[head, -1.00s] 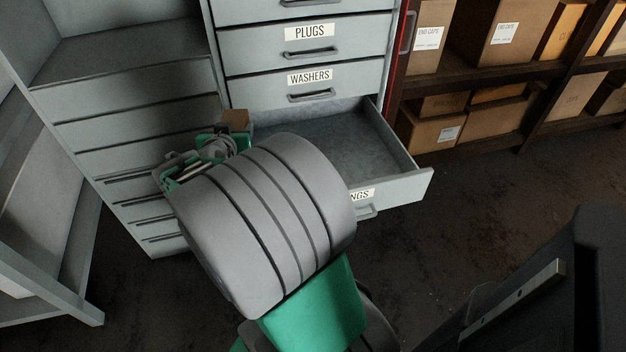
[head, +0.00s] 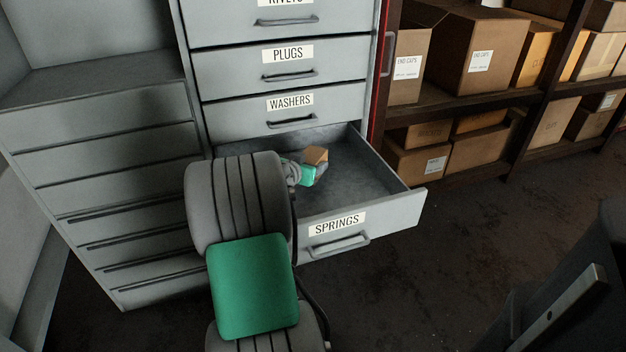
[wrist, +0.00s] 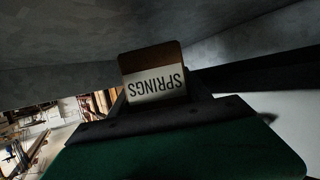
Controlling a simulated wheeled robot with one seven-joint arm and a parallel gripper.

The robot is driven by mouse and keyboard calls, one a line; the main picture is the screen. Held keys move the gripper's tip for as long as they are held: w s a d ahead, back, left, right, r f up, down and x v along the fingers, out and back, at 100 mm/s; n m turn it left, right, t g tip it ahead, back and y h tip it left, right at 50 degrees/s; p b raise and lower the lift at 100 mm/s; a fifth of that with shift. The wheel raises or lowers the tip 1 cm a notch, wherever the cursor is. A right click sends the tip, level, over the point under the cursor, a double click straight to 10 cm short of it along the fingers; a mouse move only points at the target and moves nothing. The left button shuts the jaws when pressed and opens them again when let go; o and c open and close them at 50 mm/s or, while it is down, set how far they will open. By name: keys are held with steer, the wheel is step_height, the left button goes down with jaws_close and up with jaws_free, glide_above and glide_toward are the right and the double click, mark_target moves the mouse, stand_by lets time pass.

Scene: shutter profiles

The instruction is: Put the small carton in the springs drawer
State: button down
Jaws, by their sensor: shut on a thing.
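The small carton (head: 316,155) is brown. In the wrist view the carton (wrist: 152,62) shows a white label reading SPRINGS, upside down. My gripper (head: 313,168) is shut on it, with dark fingers on either side in the wrist view. The springs drawer (head: 390,212) is pulled open, with its SPRINGS label on the front. In the head view the carton and gripper lie within the drawer's opening, toward its back. I cannot tell whether the carton touches the drawer floor. My arm hides the drawer's left part.
The closed washers drawer (head: 290,106) and plugs drawer (head: 288,66) are above the open drawer. A grey cabinet (head: 110,165) stands at left. Dark shelves with cartons (head: 497,48) stand at right. The visible drawer floor to the right of the gripper is bare.

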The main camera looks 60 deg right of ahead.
steer(key=shift+d+f, duration=0.35)
steer(key=shift+f, duration=0.05)
steer(key=shift+d+f+b, duration=0.15)
steer(key=shift+f+b, duration=0.25)
steer(key=shift+f, duration=0.5)
steer(key=shift+d+f+b, duration=0.15)
steer(key=shift+f+b, duration=0.25)
steer(key=shift+f, duration=0.5)
steer(key=shift+f, duration=0.1)
steer(key=shift+f, duration=0.15)
steer(key=shift+c, duration=2.4)
jaws_free()
